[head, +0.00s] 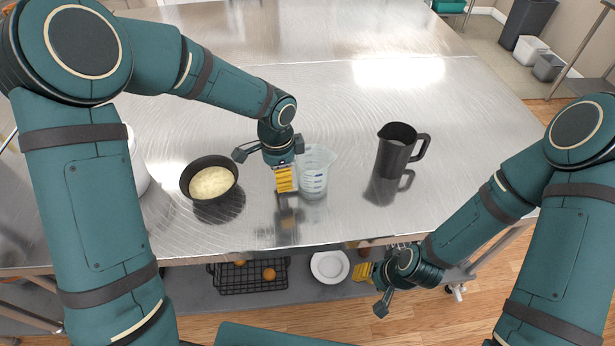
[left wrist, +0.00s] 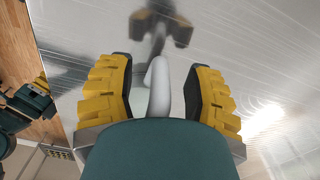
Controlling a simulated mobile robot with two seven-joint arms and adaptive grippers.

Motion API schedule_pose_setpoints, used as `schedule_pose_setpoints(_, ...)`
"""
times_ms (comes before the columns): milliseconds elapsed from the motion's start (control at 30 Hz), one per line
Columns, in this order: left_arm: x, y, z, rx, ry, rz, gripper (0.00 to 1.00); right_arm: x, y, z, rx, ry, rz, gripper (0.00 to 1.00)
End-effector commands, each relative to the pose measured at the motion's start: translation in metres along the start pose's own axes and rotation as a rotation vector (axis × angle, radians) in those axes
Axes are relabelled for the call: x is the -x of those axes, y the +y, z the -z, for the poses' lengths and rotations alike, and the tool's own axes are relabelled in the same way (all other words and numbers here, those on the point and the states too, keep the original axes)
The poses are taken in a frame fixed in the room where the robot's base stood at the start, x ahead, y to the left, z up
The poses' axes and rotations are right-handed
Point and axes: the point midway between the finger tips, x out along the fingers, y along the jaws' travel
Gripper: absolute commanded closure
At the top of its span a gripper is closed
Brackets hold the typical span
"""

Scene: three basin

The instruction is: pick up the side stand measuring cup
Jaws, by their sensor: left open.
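The clear measuring cup (head: 315,172) with blue markings stands upright on the steel table. My left gripper (head: 284,181) is pointed down at the cup's left side, its yellow-padded fingers open. In the left wrist view, a pale, curved piece that looks like the cup's handle (left wrist: 158,85) lies between the two fingers of the left gripper (left wrist: 158,92), with a gap on each side. The rest of the cup is mostly hidden there by the gripper body. My right gripper (head: 370,285) is empty and open in front of the table's front edge, away from the cup.
A dark pot (head: 208,194) with pale contents stands left of my left gripper. A black pitcher (head: 396,150) stands right of the cup. A white container (head: 137,165) is partly hidden behind my left arm. The table's back half is clear. Below are a wire basket (head: 248,284) and a white plate (head: 330,267).

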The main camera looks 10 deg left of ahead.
Motion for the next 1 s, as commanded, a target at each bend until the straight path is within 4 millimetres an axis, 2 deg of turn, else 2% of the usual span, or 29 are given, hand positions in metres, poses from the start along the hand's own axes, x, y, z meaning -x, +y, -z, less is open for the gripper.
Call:
schedule_pose_setpoints(133, 0.0005, 0.0, 0.0, 0.0, 0.0, 0.0, 0.46, 0.0003, -0.0001, 0.0, 0.0, 0.0, 0.0, 0.53)
schedule_pose_setpoints(200, 0.0006, 0.0, 0.0, 0.0, 0.0, 0.0, 0.71, 0.0003, -0.0002, 0.0, 0.0, 0.0, 0.0, 0.53)
schedule_pose_setpoints(300, 0.0007, 0.0, 0.0001, 0.0, 0.0, 0.0, 1.0, 0.0003, -0.0001, 0.0001, 0.0, 0.0, 0.0, 0.53)
schedule_pose_setpoints(1000, 0.0074, -0.0002, 0.0006, 0.001, 0.001, 0.001, 1.0, 0.0015, -0.0005, 0.0007, -0.001, 0.001, 0.0, 0.53)
